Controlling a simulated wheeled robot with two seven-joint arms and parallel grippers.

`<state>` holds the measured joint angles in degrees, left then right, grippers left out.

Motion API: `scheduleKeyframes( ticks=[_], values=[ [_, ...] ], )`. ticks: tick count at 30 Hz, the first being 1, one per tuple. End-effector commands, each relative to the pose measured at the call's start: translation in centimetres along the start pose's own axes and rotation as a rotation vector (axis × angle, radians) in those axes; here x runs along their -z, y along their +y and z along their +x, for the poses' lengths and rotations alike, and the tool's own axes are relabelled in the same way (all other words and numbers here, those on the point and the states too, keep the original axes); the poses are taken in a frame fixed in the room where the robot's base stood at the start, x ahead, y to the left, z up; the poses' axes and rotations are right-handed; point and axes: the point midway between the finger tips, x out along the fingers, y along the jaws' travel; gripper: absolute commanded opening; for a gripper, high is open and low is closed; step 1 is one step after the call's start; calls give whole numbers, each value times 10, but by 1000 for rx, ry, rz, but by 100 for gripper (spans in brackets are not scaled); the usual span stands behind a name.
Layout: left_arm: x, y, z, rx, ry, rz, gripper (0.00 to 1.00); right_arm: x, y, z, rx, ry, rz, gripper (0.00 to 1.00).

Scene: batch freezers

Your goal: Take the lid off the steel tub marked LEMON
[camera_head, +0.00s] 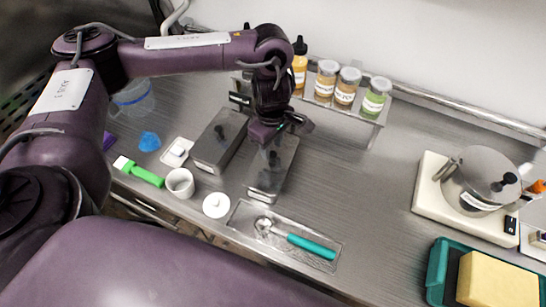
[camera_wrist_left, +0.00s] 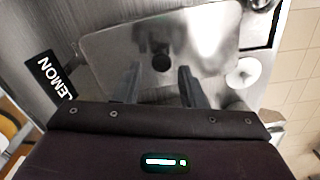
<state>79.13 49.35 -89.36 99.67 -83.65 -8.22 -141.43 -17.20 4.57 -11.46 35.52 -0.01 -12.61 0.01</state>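Two lidded steel tubs stand side by side on the counter, a left tub (camera_head: 213,150) and a right tub (camera_head: 265,182). Each has a dark knob on its lid. My left gripper (camera_head: 279,126) is above the back part of the right tub in the head view and hides some of it. In the left wrist view, a black LEMON label (camera_wrist_left: 55,79) is beside a steel lid (camera_wrist_left: 110,45). The lid's black knob (camera_wrist_left: 160,62) is ahead of my open, empty fingers (camera_wrist_left: 158,75), apparently apart from them. A black tag (camera_head: 240,99) shows behind the left tub, too small to read.
A shelf (camera_head: 345,112) with several jars and a bottle is close behind. In front are a tray (camera_head: 245,215) with a teal-handled scoop (camera_head: 310,246), a white disc (camera_head: 216,205) and a white cup (camera_head: 180,183). A steel pot (camera_head: 480,175) stands right; the counter between is clear.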

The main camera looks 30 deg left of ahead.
Motion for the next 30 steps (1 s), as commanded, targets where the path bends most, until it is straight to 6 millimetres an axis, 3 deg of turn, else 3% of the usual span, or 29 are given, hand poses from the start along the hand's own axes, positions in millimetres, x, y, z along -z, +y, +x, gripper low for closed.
scheduleKeyframes(
  ticks=[6,16,24,30],
  values=[
    [-3,-1,24,3,-2,-1,36,0,0,1,0,0,0,36],
    [-2,-1,28,0,0,0,36,0,0,2,0,0,1,36],
    [-2,-1,28,0,0,0,2,0,0,2,0,0,1,36],
    [-2,-1,28,0,0,0,0,0,0,2,0,0,0,36]
  ],
)
